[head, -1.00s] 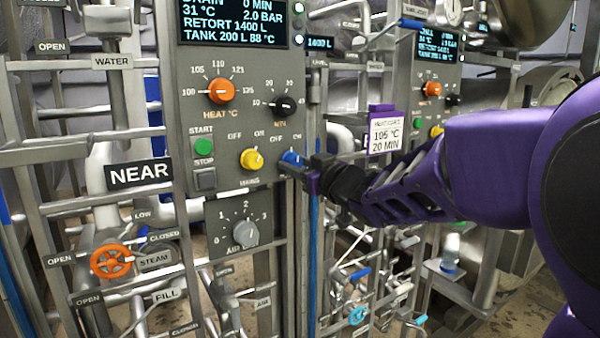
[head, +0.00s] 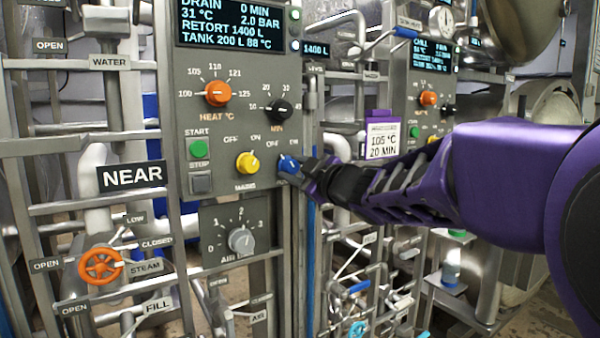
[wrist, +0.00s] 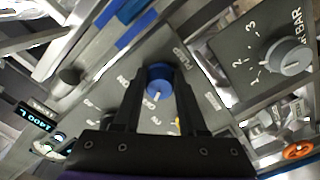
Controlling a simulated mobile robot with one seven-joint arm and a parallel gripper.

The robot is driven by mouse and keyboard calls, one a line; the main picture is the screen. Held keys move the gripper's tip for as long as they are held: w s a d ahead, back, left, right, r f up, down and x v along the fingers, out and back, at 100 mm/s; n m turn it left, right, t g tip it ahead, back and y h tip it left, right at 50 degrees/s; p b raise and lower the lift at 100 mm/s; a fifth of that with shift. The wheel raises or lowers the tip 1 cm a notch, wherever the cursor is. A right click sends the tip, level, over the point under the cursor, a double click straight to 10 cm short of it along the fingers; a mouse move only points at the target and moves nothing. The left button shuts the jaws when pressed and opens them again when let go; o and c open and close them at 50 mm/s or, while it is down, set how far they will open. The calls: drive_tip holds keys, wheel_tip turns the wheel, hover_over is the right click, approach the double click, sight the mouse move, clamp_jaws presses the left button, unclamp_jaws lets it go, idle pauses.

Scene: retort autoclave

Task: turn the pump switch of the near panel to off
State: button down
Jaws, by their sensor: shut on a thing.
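The near panel (head: 245,62) is a grey control board beside the NEAR sign (head: 132,176). Its pump switch (head: 288,163) is a blue knob at the lower right, right of the yellow mains knob (head: 247,163). My gripper (head: 302,170) reaches it from the right and is shut on it. In the wrist view the blue pump switch (wrist: 159,76) sits between the two fingers, with the PUMP label beyond it. A pale pointer mark shows on the knob, but I cannot tell exactly which label it meets.
The grey air dial (head: 241,240) is below the switch, and the orange heat dial (head: 218,93) and black minutes dial (head: 279,109) are above. A purple-framed card (head: 382,138) stands close above my arm. Pipes and valves fill the space below.

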idle(0.4)
drive_tip(key=shift+c, duration=2.3)
unclamp_jaws()
drive_tip(key=shift+s, duration=0.1)
